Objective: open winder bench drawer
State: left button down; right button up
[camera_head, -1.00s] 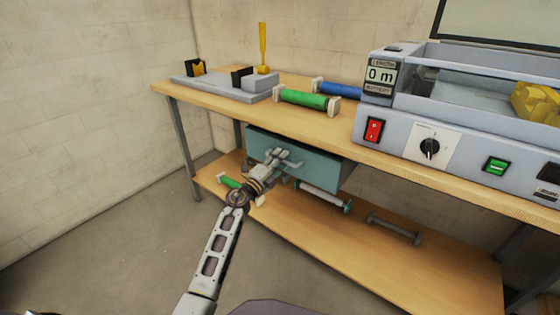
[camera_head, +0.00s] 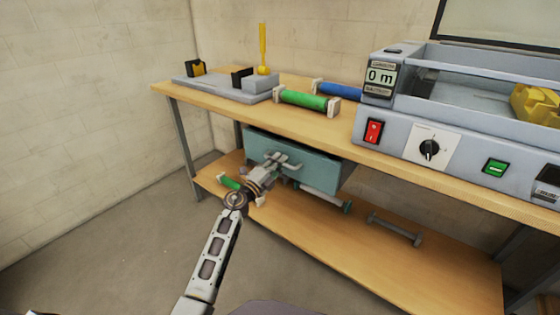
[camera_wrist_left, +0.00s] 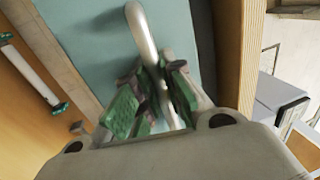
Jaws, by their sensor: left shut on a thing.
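The winder bench drawer (camera_head: 315,167) is a teal box with a teal front under the wooden bench top. Its front stands slightly forward of the bench edge's underside. A curved metal handle (camera_wrist_left: 143,35) is on its front and shows in the left wrist view. My left gripper (camera_head: 275,163) is at the drawer front, shut on the handle. In the left wrist view its green-padded fingers (camera_wrist_left: 152,98) sit on both sides of the handle bar. My right gripper is not in view.
The lower shelf (camera_head: 335,245) holds a green roll (camera_head: 230,182), a white roll (camera_head: 322,196) and a grey bar (camera_head: 395,229). The floor in front is clear.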

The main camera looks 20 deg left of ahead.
pick_arm(q)
jog(key=shift+s+a, duration=0.1)
jog(key=shift+s, duration=0.25)
jog(key=r+p+v, duration=0.2)
jog(key=v, duration=1)
jog(key=s+r+p+v, duration=0.1)
jog(key=r+p+v, duration=0.1)
jog(key=v, duration=1.1)
jog(key=shift+a+r+p, duration=0.15)
jog(key=shift+r+p, duration=0.25)
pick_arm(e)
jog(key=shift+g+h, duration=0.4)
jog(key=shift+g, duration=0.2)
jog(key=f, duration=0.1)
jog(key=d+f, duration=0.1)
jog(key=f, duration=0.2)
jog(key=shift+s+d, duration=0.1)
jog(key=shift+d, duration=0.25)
pick_arm(q)
jog(key=shift+s, duration=0.15)
jog(key=c, duration=1.5)
grip_release()
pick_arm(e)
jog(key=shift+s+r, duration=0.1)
